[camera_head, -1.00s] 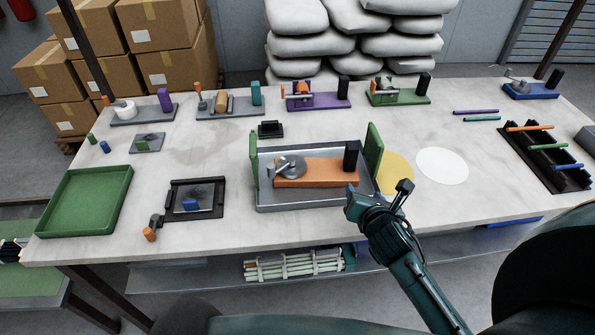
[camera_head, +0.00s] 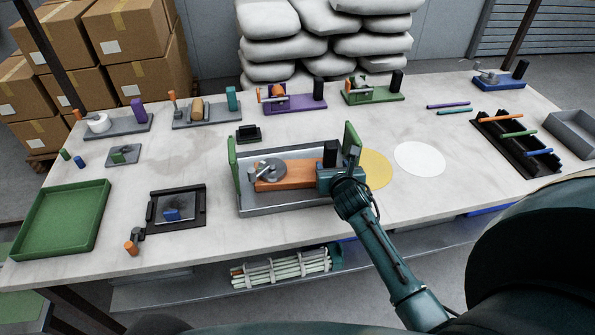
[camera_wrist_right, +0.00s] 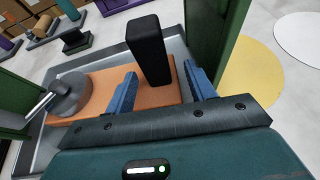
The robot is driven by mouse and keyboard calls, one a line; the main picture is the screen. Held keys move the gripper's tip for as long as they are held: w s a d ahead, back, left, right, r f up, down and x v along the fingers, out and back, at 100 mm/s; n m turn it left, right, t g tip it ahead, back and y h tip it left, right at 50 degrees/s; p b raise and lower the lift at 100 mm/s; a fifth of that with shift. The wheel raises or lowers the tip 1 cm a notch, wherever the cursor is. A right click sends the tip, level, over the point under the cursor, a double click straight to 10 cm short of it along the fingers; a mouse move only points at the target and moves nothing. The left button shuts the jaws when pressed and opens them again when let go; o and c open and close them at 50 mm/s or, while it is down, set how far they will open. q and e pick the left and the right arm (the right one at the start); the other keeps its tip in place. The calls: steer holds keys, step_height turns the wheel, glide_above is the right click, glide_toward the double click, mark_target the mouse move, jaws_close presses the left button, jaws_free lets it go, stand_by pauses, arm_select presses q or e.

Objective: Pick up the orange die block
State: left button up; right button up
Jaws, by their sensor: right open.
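The orange die block (camera_head: 290,176) lies in a grey metal tray (camera_head: 262,208) at the middle of the table. It carries a round grey disc with a lever (camera_head: 267,170) on its left and an upright black post (camera_head: 330,152) on its right. My right gripper (camera_head: 330,174) is at the block's right end. In the right wrist view its two blue fingers (camera_wrist_right: 158,88) are open, one on each side of the black post (camera_wrist_right: 148,52), over the orange block (camera_wrist_right: 105,80). I cannot tell whether they touch the post. My left gripper is not in view.
Green upright plates stand at the tray's left (camera_head: 232,160) and right (camera_head: 352,141) ends. A yellow disc (camera_head: 374,170) and a white disc (camera_head: 420,158) lie to the right. A green tray (camera_head: 60,222) and a black frame (camera_head: 177,208) are at the left. Several similar blocks line the back.

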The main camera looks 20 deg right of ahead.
mark_target(331, 164)
steer(key=shift+x, duration=1.8)
steer(key=shift+w+a, duration=0.1)
steer(key=shift+a, duration=0.1)
steer(key=shift+c, duration=0.4)
jaws_close()
steer(key=shift+r, duration=0.15)
